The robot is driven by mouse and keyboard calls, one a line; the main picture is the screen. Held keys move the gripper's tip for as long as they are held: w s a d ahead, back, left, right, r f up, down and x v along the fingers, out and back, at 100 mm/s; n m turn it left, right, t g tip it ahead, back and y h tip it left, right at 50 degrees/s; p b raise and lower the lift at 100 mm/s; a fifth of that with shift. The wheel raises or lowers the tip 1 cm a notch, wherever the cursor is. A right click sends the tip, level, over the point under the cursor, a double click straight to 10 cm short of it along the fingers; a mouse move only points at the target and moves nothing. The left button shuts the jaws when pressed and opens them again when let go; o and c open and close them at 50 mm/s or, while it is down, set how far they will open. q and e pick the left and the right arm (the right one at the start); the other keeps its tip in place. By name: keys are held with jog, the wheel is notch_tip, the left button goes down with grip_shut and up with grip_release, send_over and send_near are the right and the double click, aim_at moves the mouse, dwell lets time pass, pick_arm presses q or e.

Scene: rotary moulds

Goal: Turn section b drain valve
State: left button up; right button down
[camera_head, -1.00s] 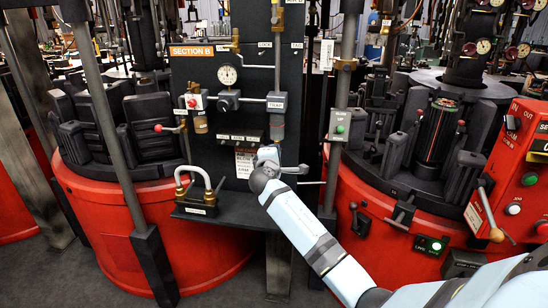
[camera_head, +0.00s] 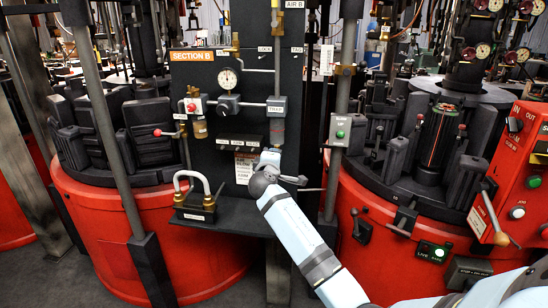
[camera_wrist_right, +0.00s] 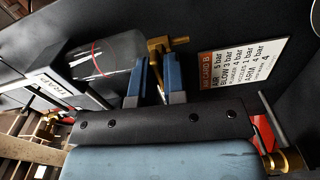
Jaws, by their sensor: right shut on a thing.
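The section B panel (camera_head: 205,145) is a dark upright board with an orange SECTION B label (camera_head: 192,55). The TRAP unit (camera_head: 277,107) is on its right side. In the right wrist view the trap shows as a clear bowl (camera_wrist_right: 100,62) with a red ring. The brass drain valve (camera_wrist_right: 157,46) is at the bowl's end. My right gripper (camera_head: 270,157) is at the panel below the trap and hides the valve in the head view. In the wrist view its blue fingers (camera_wrist_right: 154,82) are shut on the valve's brass part, partly hidden between them. My left gripper is not in view.
A printed card (camera_wrist_right: 243,62) is on the panel beside the fingers. A pressure gauge (camera_head: 227,77), a red-handled valve (camera_head: 195,105) and a looped hose (camera_head: 192,183) are left of my gripper. Red moulding machines (camera_head: 155,235) stand on both sides. A red control box (camera_head: 525,170) is at right.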

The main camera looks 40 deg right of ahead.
jog(key=c, duration=1.2)
grip_release()
jog(key=shift+c, duration=0.2)
jog(key=shift+a, duration=0.1)
pick_arm(q)
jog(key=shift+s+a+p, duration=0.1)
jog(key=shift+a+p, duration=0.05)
jog(key=shift+p, duration=0.35)
pick_arm(e)
jog(key=v, duration=1.3)
jog(key=shift+s+a, duration=0.25)
jog(key=shift+s, duration=0.05)
